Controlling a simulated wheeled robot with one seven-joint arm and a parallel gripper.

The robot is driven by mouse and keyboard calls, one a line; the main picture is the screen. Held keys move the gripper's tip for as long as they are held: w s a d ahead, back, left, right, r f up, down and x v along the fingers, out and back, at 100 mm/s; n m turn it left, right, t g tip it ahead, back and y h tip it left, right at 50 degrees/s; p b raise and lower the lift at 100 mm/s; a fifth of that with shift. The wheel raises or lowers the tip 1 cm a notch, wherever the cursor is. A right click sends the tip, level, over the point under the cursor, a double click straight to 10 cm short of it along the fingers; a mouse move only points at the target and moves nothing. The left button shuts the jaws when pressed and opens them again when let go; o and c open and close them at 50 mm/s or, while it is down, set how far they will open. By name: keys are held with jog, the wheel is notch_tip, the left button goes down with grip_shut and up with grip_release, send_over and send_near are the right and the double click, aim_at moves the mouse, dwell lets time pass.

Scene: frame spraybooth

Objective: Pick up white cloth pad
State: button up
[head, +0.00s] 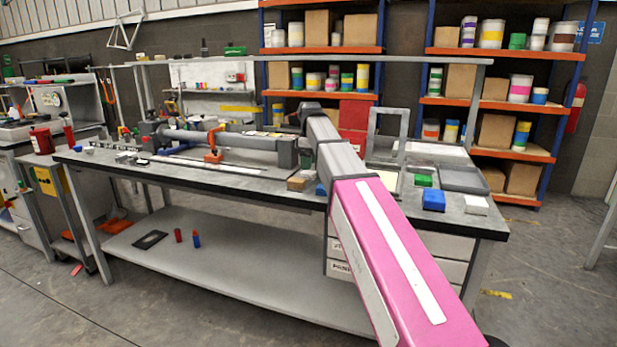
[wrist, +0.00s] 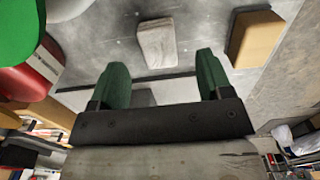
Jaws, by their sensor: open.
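A pale, whitish-grey pad (wrist: 157,42) lies on the grey bench top in the wrist view, near the top centre. It looks like the white cloth pad. My gripper (wrist: 162,80) has its two green fingers spread apart with nothing held between them. The pad lies beyond the fingertips, roughly in line with the gap and apart from them. In the head view my arm hides the gripper, and I cannot make out this pad there. A small white block (head: 475,204) shows at the bench's right end; I cannot tell whether it is cloth.
A tan block (wrist: 255,38) lies right of the pad; a red object (wrist: 28,75) and a green one (wrist: 20,30) are at left. On the bench (head: 240,187), a blue block (head: 433,200) and a grey tray (head: 463,179) are at right. Loaded shelves (head: 320,92) stand behind.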

aim_at(311, 172)
jog(key=f, duration=0.5)
jog(key=shift+d, duration=0.2)
jog(key=shift+r, duration=0.1)
jog(key=c, duration=1)
notch_tip(311, 172, up, 10)
jog(key=shift+o, duration=0.4)
